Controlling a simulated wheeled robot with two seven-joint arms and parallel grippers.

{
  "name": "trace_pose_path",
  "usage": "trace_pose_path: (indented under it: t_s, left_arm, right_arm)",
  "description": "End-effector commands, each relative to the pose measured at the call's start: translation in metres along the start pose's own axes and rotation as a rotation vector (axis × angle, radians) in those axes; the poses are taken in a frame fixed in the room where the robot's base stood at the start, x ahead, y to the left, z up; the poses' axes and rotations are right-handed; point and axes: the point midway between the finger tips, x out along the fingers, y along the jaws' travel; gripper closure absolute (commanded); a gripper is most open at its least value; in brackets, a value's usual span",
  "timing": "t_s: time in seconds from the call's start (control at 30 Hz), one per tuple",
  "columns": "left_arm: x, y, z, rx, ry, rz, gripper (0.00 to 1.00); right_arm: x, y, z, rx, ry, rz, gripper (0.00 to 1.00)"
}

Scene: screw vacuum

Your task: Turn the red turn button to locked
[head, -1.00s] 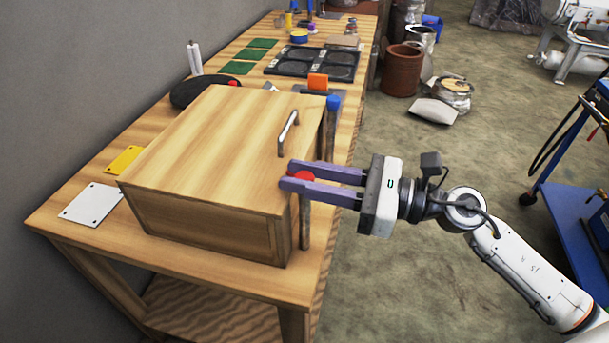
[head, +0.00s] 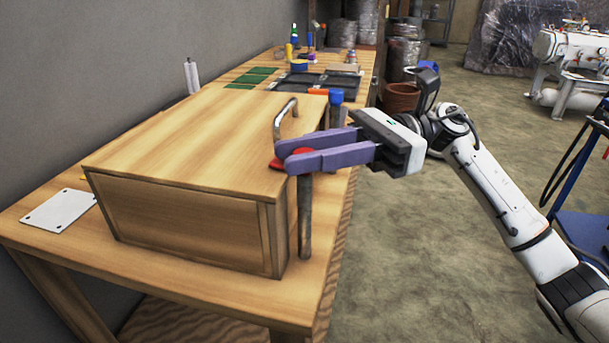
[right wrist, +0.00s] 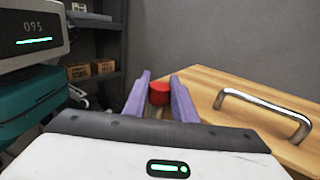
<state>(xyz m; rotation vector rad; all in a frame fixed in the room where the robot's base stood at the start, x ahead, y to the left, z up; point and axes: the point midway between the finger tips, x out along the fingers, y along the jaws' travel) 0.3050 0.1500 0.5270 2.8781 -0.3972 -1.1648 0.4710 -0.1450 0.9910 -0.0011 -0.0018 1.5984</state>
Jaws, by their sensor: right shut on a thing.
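The red turn button (head: 277,163) is on the side of the wooden box (head: 185,135), near the box's right top edge in the head view. It is mostly covered by the fingers of my right gripper (head: 284,157). The purple fingers are shut on the button, one on each side, and tilted in the head view. In the right wrist view the red button (right wrist: 160,92) shows as a short round knob between the two fingertips (right wrist: 160,79). No lock marking is readable. My left gripper is not in view.
A metal handle (head: 284,118) stands on the box close behind the fingers. A blue-topped post (head: 336,97) and an orange piece (head: 317,91) stand on the workbench (head: 160,255) beyond. A white plate (head: 60,210) lies at left. Open floor lies right of the bench.

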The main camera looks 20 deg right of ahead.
Motion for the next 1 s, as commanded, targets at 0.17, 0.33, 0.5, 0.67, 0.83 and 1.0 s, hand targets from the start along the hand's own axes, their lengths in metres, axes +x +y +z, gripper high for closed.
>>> trace_pose_path:
  t_s: [0.17,0.33,0.5,0.67,0.83,1.0]
  left_arm:
    - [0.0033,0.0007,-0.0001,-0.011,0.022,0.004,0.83]
    - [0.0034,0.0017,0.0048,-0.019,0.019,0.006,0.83]
    - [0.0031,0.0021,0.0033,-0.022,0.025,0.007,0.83]
    - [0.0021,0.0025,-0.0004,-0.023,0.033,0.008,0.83]
    - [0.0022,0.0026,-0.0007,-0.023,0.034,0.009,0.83]
    - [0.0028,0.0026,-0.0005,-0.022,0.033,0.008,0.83]
  right_arm:
    - [0.0003,-0.0006,-0.0012,0.001,-0.002,0.097,0.98]
    - [0.0003,-0.0003,-0.0009,0.002,0.0,0.152,0.98]
    - [0.0002,0.0001,-0.0004,0.003,0.0,0.177,0.98]
    - [0.0002,0.0001,-0.0001,0.003,0.0,0.181,0.98]
    - [0.0003,0.0002,-0.0002,0.002,0.0,0.181,0.98]
    - [0.0003,0.0002,-0.0003,0.002,0.0,0.18,0.59]
